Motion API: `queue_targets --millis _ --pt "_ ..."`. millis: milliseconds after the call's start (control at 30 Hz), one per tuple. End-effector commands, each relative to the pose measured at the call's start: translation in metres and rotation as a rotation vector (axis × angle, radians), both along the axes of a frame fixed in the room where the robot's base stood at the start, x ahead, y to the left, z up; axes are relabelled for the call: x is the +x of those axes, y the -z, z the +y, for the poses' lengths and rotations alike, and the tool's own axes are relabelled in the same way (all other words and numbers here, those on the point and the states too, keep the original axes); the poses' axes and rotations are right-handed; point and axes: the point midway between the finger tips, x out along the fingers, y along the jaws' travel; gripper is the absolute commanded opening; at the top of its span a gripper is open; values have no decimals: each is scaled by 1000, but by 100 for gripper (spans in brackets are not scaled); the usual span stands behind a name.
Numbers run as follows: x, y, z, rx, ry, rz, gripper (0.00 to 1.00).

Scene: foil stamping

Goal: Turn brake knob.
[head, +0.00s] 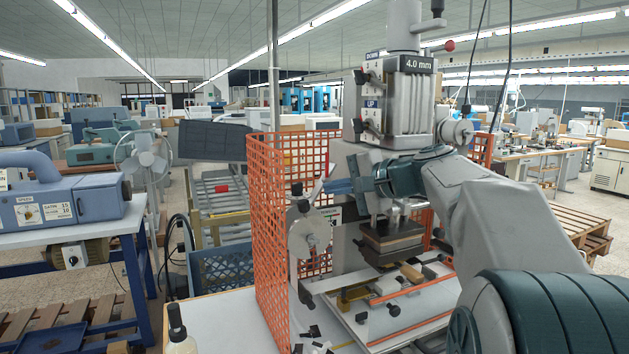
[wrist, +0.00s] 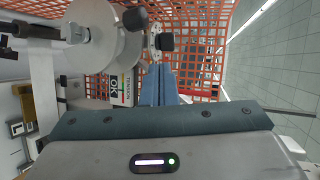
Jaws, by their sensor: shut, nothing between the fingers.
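My gripper (head: 328,187) is shut and empty, with its blue fingers pointing left toward the foil unwind in the head view. In the wrist view the shut fingers (wrist: 158,72) point up, just below a black knob (wrist: 167,42) on a metal flange, with no clear contact visible. No label shows which is the brake knob. In the head view two small dark knobs, an upper one (head: 297,188) and a lower one (head: 304,206), show above the pale reel disc (head: 309,238).
An orange mesh guard (head: 272,230) stands close behind the reel and knobs. A "TENSION OK" sign (wrist: 122,88) is left of the fingers. The stamping press head (head: 392,245) and its bed are below my arm. A bottle (head: 178,330) stands at the table's front.

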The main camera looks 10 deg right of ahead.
Motion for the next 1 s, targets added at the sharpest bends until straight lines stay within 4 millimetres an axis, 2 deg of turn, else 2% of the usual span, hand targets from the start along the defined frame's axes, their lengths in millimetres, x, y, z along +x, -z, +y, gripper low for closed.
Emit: queue_targets --millis 200,400,1000 --pt "32 4 24 0 -2 0 0" --pt "47 5 34 -1 1 -1 0" --pt "52 7 36 1 -22 0 0"
